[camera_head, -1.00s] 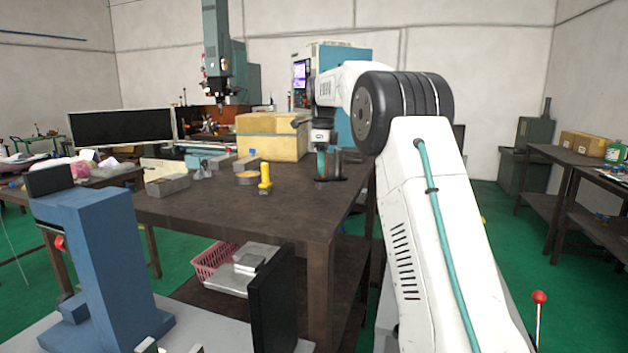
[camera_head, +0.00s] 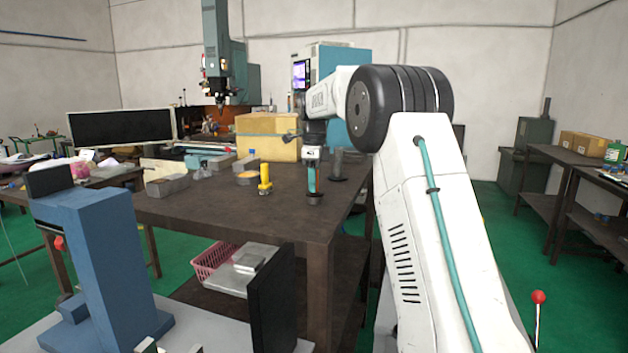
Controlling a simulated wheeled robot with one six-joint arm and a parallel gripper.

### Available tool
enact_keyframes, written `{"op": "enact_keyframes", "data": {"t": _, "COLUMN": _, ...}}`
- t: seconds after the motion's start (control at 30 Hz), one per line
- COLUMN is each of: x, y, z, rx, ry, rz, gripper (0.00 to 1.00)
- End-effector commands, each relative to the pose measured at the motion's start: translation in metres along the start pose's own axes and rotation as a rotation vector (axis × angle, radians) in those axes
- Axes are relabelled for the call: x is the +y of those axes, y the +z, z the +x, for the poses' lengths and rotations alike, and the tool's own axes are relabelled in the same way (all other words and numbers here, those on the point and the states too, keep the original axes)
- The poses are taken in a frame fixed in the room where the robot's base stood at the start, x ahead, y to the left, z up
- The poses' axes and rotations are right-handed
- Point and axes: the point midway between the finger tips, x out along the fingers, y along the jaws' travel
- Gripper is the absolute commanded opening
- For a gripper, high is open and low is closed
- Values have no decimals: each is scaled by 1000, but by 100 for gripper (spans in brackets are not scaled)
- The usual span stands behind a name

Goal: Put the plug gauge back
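My gripper (camera_head: 313,188) points down over the right part of the brown workbench, in front of a grey upright cylinder on a dark round base (camera_head: 338,166). A narrow teal upright part (camera_head: 312,179) shows below the white wrist, with a small dark piece (camera_head: 314,199) at its lower end. I cannot tell whether these are fingers or a held plug gauge, nor whether the dark piece touches the bench. A small yellow upright piece (camera_head: 265,176) with a darker foot stands on the bench to the left; I cannot tell what it is.
The workbench (camera_head: 230,211) is clear around its front. A blue column (camera_head: 100,250) stands at front left.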

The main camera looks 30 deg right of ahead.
Motion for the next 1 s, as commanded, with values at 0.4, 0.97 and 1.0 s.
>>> {"op": "enact_keyframes", "data": {"t": 0.4, "x": 0, "y": 0, "z": -11, "rx": -1, "ry": -2, "rz": 0, "gripper": 41}}
{"op": "enact_keyframes", "data": {"t": 0.97, "x": -1, "y": 0, "z": -113, "rx": -1, "ry": -1, "rz": 0, "gripper": 41}}
{"op": "enact_keyframes", "data": {"t": 1.0, "x": -1, "y": 0, "z": -117, "rx": -1, "ry": -2, "rz": 0, "gripper": 41}}
